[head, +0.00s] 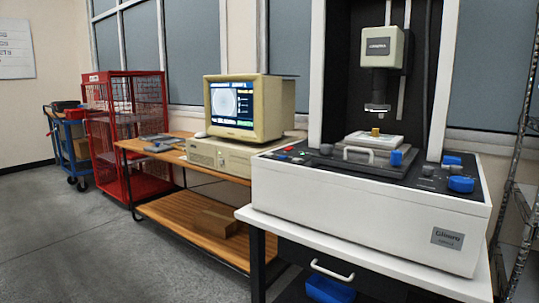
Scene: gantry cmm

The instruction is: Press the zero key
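A white measuring machine (350,212) with a black top panel stands at the right. Small keys sit at the left end of that panel, among them a red key (289,148). Their labels are too small to read, so I cannot tell which one is the zero key. Blue knobs (461,184) are at the panel's right end, and another blue knob (396,158) is beside the white handle (358,153). A probe head (381,46) hangs over a stage with a small gold part (375,131). Neither of my grippers is in view.
A beige computer with a lit monitor (238,106) stands on a wooden bench (190,222) left of the machine. A red wire cage (127,118) and a blue cart (72,140) are farther left. Grey floor (75,245) is clear at the front left. A metal rack (518,200) stands at the right edge.

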